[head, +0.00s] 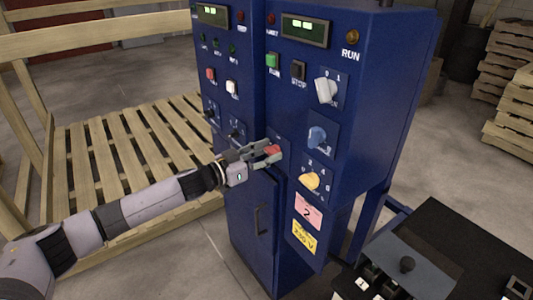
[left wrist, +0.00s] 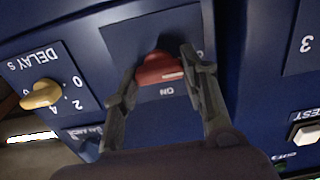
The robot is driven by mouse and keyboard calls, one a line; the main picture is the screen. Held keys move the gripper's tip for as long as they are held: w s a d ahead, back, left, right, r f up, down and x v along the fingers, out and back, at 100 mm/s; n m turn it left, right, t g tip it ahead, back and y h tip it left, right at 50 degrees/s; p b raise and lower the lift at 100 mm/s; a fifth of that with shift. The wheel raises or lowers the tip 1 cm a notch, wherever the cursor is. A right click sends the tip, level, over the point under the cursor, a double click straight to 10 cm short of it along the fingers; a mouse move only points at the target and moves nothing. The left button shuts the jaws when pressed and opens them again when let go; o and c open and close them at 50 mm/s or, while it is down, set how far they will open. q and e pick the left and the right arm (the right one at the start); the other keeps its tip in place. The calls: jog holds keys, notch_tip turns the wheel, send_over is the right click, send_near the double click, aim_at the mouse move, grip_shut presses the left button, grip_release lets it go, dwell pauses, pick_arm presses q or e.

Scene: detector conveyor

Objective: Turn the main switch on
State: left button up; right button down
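The main switch is a red rotary knob (left wrist: 158,69) on a dark blue plate, with ON lettered beside it. It also shows in the head view (head: 272,150), on the cabinet's front. In the left wrist view its long side lies roughly across the picture, and the lettering is upside down. My left gripper (head: 266,152) is at the knob, one finger at each end. In the left wrist view the fingers (left wrist: 160,72) are partly closed and appear to touch both ends. The fingers hide part of the knob and plate. My right gripper is not in view.
The blue cabinet (head: 342,165) carries a white selector (head: 327,90), a blue knob (head: 317,137) and a yellow knob (head: 309,180) right of the switch. A cabinet door handle (head: 260,219) is below. Wooden pallets (head: 120,145) lie left.

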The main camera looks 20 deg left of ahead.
pick_arm(q)
jog(key=c, duration=0.6)
jog(key=m+p, duration=0.1)
jog(key=m, duration=0.1)
jog(key=shift+r+m, duration=0.1)
jog(key=shift+m, duration=0.3)
jog(key=m+p, duration=0.1)
jog(key=m, duration=0.3)
jog(key=shift+d+m, duration=0.1)
jog(key=shift+m, duration=0.2)
jog(key=m, duration=0.5)
jog(key=shift+s+f, duration=0.1)
jog(key=shift+f, duration=0.15)
jog(key=shift+m+b, duration=0.6)
jog(key=shift+m, duration=2.2)
jog(key=shift+f, duration=0.1)
